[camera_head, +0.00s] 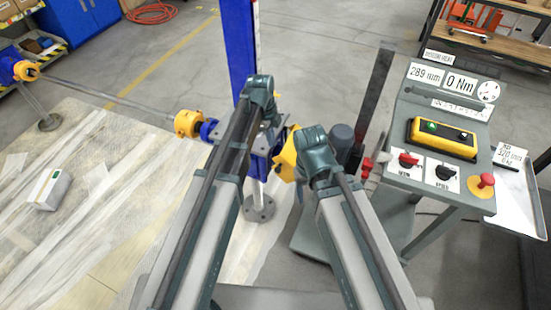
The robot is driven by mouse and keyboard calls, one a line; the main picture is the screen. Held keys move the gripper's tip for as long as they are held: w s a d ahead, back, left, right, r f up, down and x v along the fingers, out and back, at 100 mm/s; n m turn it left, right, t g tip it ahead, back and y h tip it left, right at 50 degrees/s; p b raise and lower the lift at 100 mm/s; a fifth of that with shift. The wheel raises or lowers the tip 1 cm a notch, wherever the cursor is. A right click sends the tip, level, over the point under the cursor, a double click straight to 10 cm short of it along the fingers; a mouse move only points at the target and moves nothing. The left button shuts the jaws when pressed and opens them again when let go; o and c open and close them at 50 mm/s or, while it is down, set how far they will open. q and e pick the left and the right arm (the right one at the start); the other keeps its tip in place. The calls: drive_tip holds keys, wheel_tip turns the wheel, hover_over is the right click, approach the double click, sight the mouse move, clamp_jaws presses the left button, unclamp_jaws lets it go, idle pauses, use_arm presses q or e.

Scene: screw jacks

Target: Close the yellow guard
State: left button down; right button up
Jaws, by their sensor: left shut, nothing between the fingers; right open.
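A yellow part (286,158), which looks like the guard, shows between my two wrists, beside a blue jack housing (259,166) on a stand. My arms cover much of it, and I cannot tell how far open it is. My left gripper (272,116) is shut and empty above the blue housing, mostly hidden by its own wrist. My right gripper (296,152) is open, close to the right side of the yellow part. Its fingers are hidden behind the wrist, and I cannot tell whether it touches the yellow part.
A long shaft (110,97) runs left from a yellow coupling (187,123) to another blue jack (10,65). A grey control console (440,120) with gauges, knobs and a red button stands at right. A blue post (240,45) rises behind. A white box (48,189) lies on the left floor covering.

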sight(277, 169)
use_arm(q)
drive_tip(key=shift+f, duration=0.2)
drive_tip(key=f+b, duration=0.4)
drive_tip(key=d+f+b, duration=0.1)
drive_tip(key=f+b, duration=0.8)
drive_tip(key=b, duration=0.1)
drive_tip(key=shift+w+d+f, duration=0.2)
drive_tip(key=shift+d+f, duration=0.1)
drive_tip(key=shift+f, duration=0.05)
wheel_tip(277, 169, down, 7)
drive_tip(key=a+h+b, duration=0.1)
drive_tip(key=a+b, duration=0.1)
drive_tip(key=b, duration=0.6)
drive_tip(key=shift+w+a+f, duration=0.2)
drive_tip(key=shift+w+a, duration=0.05)
drive_tip(key=shift+w, duration=0.15)
drive_tip(key=shift+r, duration=0.1)
